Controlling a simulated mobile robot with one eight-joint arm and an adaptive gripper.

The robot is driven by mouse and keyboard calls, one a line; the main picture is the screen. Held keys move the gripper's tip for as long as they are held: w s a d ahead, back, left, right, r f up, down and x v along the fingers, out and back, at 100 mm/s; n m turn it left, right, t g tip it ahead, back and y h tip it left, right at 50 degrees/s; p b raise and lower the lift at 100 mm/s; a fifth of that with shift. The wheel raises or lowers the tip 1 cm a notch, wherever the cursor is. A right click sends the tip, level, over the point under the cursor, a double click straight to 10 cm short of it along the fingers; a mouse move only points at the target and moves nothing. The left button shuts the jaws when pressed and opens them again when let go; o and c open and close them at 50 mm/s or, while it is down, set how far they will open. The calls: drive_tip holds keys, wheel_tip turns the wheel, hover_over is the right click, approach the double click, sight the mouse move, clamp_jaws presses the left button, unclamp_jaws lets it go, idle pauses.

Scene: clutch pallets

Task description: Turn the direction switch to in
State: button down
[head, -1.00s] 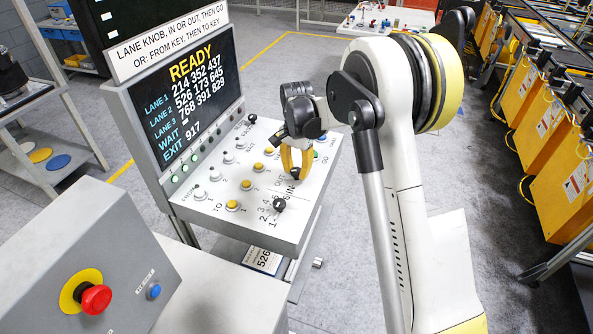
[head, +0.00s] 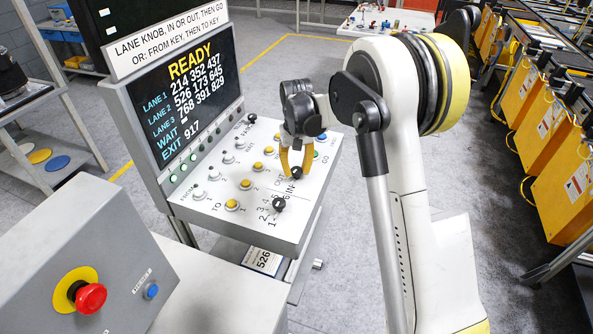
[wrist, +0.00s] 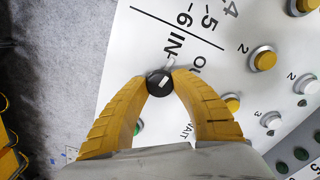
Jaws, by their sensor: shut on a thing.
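The direction switch (head: 297,172) is a small black knob with a white mark on the control panel. It also shows in the wrist view (wrist: 158,86), beside the printed IN and OUT labels. My gripper (head: 297,170) reaches down from above with its yellow fingers around the knob. In the wrist view my gripper (wrist: 160,80) has a fingertip on each side of the knob and is shut on it. The printed IN lies just beyond the knob, with OUT to the right of it. I cannot tell which label the knob's mark points at.
The lane knob (head: 279,204) sits nearby at the panel's front. Several yellow and white buttons (head: 246,184) cover the panel's left and middle. The READY screen (head: 196,92) stands behind. A grey box with a red stop button (head: 91,297) is at the lower left.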

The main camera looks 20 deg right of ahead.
sight(297, 169)
drive_tip(key=shift+n, duration=1.1)
drive_tip(key=c, duration=1)
unclamp_jaws()
wheel_tip(297, 169, up, 12)
